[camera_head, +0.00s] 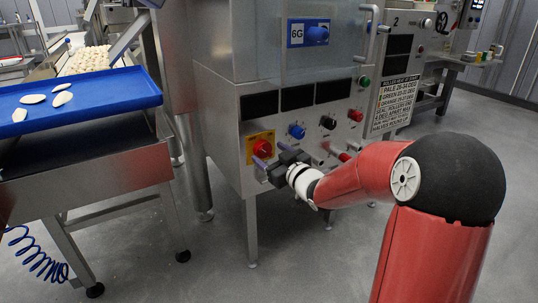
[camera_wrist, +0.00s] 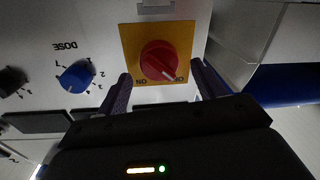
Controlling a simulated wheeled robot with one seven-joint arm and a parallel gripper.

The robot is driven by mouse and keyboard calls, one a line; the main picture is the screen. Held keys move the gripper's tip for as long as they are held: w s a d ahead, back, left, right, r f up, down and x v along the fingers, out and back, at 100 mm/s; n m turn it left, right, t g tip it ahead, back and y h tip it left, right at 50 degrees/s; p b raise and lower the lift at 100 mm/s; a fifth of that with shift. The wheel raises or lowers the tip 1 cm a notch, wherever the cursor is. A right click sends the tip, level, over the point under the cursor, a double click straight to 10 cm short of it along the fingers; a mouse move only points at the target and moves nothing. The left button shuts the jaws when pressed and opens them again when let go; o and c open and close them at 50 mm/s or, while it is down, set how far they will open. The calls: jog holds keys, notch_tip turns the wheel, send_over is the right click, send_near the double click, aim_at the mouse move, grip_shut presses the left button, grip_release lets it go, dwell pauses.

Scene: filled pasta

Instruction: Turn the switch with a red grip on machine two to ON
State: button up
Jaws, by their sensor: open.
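The switch with a red grip (camera_head: 262,148) sits on a yellow plate low on the steel machine's front. In the wrist view the red grip (camera_wrist: 159,60) shows upside down. Its white mark points lower right, toward a partly readable label and away from the upside-down ON at lower left. My gripper (camera_wrist: 161,70) is open, with one finger on each side of the grip's lower part in the picture. Gaps show between fingers and grip; contact in depth cannot be told. In the head view my gripper (camera_head: 277,162) is just in front of the switch.
A blue DOSE knob (camera_wrist: 76,77) is left of the switch in the wrist view. Other knobs and buttons, including a green button (camera_head: 364,81), share the panel. A "2" (camera_head: 396,22) marks the machine's right part. A blue tray (camera_head: 100,98) stands at left. Floor in front is clear.

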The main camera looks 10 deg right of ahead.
jog(key=shift+x, duration=0.8)
jog(key=c, duration=1)
